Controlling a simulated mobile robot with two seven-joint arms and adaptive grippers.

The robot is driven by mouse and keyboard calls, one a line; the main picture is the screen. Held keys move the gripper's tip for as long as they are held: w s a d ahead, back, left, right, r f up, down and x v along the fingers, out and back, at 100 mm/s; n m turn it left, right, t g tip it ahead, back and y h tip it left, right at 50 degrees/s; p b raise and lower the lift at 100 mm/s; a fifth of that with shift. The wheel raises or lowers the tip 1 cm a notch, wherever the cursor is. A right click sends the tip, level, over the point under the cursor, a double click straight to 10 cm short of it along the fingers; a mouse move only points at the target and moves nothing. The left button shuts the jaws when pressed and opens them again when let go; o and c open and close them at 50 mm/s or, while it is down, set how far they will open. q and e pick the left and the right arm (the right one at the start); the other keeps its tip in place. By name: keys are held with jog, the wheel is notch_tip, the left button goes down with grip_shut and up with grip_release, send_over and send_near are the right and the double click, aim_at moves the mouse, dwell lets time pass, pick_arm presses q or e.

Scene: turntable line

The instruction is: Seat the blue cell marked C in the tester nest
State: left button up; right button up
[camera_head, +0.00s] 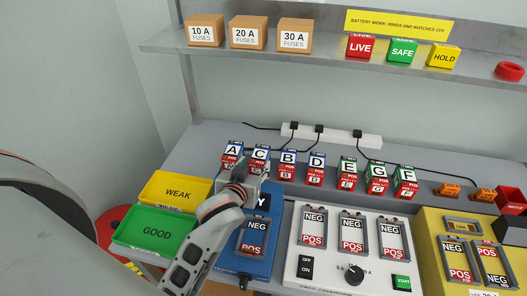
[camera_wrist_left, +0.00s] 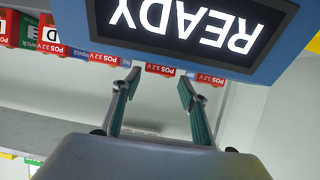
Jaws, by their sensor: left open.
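The cell marked C (camera_head: 260,152), with a blue top and red lower part, stands in the row at the back of the bench, between A and B. My left gripper (camera_head: 247,172) is open just in front of it and hides its lower part. In the left wrist view, a red POS label (camera_wrist_left: 160,69) shows beyond the two spread fingertips (camera_wrist_left: 158,80), with nothing clearly between them. The blue tester (camera_head: 262,258) is in front of the row. Its nest (camera_head: 253,238) shows NEG and POS labels and no cell. Its READY screen (camera_wrist_left: 185,25) is lit. My right gripper is not in view.
Blue-topped cells A (camera_head: 232,150), B (camera_head: 287,158) and D (camera_head: 316,162) stand close to C. Green-topped cells (camera_head: 348,165) stand further right. Yellow WEAK (camera_head: 177,192) and green GOOD (camera_head: 155,232) bins are left. A white charger (camera_head: 325,272) stands right of the tester.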

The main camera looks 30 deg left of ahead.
aim_at(260, 157)
pick_arm(q)
jog(key=shift+x, duration=3.8)
jog(key=shift+d, duration=0.1)
grip_shut()
